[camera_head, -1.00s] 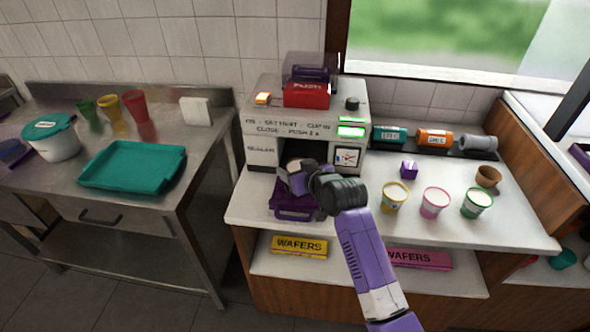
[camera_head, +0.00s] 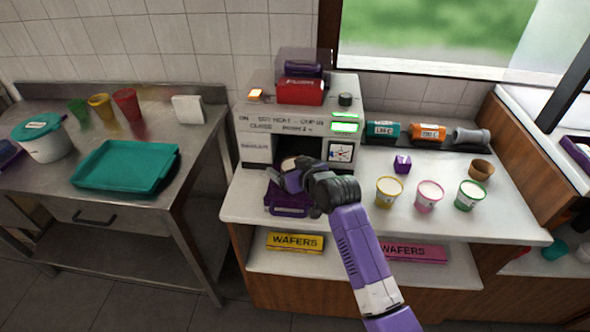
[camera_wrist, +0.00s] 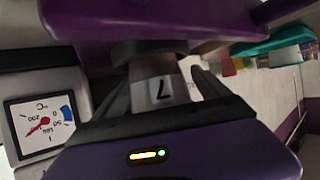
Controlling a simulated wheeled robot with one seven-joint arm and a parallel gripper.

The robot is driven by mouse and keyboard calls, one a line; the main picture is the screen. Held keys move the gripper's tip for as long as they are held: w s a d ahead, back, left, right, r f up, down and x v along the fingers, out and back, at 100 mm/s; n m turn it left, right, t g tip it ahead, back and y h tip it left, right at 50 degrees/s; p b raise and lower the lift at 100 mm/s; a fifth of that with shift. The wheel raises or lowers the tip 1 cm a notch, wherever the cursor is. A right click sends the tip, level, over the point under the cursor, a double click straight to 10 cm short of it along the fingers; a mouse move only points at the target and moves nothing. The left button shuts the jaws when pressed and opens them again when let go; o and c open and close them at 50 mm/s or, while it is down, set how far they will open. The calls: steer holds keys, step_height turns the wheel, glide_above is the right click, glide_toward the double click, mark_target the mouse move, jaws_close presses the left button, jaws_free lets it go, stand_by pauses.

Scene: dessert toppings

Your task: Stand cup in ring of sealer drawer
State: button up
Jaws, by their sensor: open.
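The sealer (camera_head: 290,115) stands on the white counter with its purple drawer (camera_head: 285,203) pulled out at the front. The drawer also fills the top of the wrist view (camera_wrist: 200,20). A pale cup (camera_wrist: 158,92) with a dark mark on its side stands between my fingers, its end at a dark ring (camera_wrist: 150,52) on the drawer. How deep it sits in the ring is hard to tell. In the head view, the cup's top (camera_head: 290,163) shows beside my fingers. My gripper (camera_head: 284,174) is open, with a finger on each side of the cup.
Three filled cups, yellow (camera_head: 389,192), pink (camera_head: 429,196) and green (camera_head: 469,195), stand right on the counter. A purple cube (camera_head: 402,164) and a brown bowl (camera_head: 481,170) are behind them. The sealer's dial (camera_wrist: 42,120) is close beside my gripper.

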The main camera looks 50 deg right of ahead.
steer(key=b+v, duration=0.1)
steer(key=v, duration=1.1)
steer(key=s+a+f+n+t+y, duration=0.1)
steer(key=s+a+f, duration=0.2)
steer(key=s+a, duration=0.35)
steer(key=s+a+f, duration=0.4)
steer(key=s+a, duration=0.1)
steer(key=s, duration=0.2)
steer(key=s+a+r+n+y, duration=0.1)
steer(key=s+a+r, duration=0.2)
steer(key=s, duration=0.6)
steer(key=s+a+r+n+t+y, duration=0.1)
steer(key=s+a+r+y, duration=0.1)
steer(key=s+a, duration=0.4)
steer(key=s+r, duration=0.1)
steer(key=s, duration=0.1)
steer(key=shift+s+a+r+n+t, duration=0.3)
steer(key=shift+s, duration=0.1)
